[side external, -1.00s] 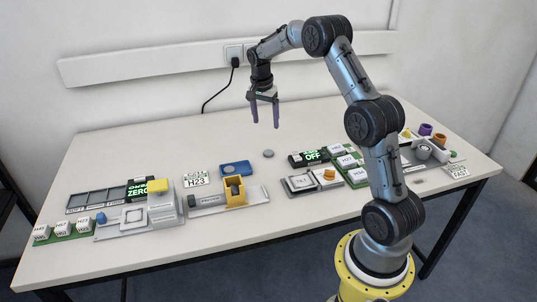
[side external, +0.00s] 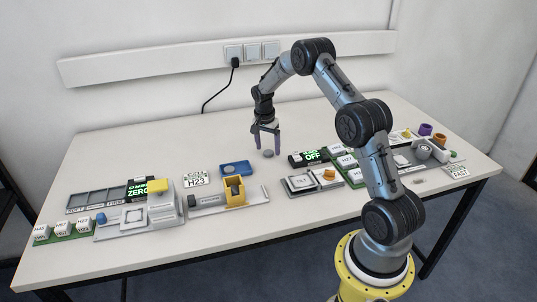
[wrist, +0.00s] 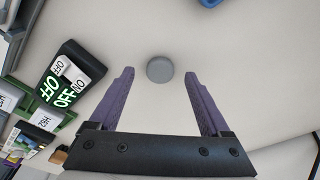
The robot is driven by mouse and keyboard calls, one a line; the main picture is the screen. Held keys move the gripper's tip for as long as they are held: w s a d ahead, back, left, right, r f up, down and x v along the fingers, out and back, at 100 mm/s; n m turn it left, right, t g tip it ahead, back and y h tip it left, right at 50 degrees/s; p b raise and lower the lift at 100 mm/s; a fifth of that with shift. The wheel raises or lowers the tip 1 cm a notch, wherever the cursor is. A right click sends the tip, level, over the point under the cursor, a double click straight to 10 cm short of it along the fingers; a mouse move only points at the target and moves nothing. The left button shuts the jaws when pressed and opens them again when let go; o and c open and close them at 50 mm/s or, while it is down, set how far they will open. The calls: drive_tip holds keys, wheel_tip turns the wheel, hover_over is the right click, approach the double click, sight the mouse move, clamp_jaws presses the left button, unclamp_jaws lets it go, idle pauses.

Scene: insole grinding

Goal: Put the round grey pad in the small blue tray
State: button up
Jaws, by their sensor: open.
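The round grey pad (side external: 268,153) lies flat on the white table, right of the small blue tray. In the wrist view the pad (wrist: 160,68) shows just beyond the fingertips, near the middle of the gap between them. The small blue tray (side external: 236,168) sits on the table behind the yellow fixture; part of it shows at the top edge of the wrist view (wrist: 212,2). My gripper (side external: 267,146) has purple fingers pointing down, open and empty, low over the pad. It also shows in the wrist view (wrist: 158,78). The exact height above the table is hard to tell.
A black switch box reading OFF (side external: 308,158) stands close to the right of the pad. A yellow fixture (side external: 234,190) stands in front of the tray. An H23 card (side external: 196,179) lies left of the tray. The table behind the pad is clear.

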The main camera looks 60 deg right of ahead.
drive_tip(key=shift+d+f, duration=0.1)
drive_tip(key=shift+f, duration=0.55)
drive_tip(key=shift+c, duration=0.3)
clamp_jaws()
drive_tip(key=shift+r, duration=0.15)
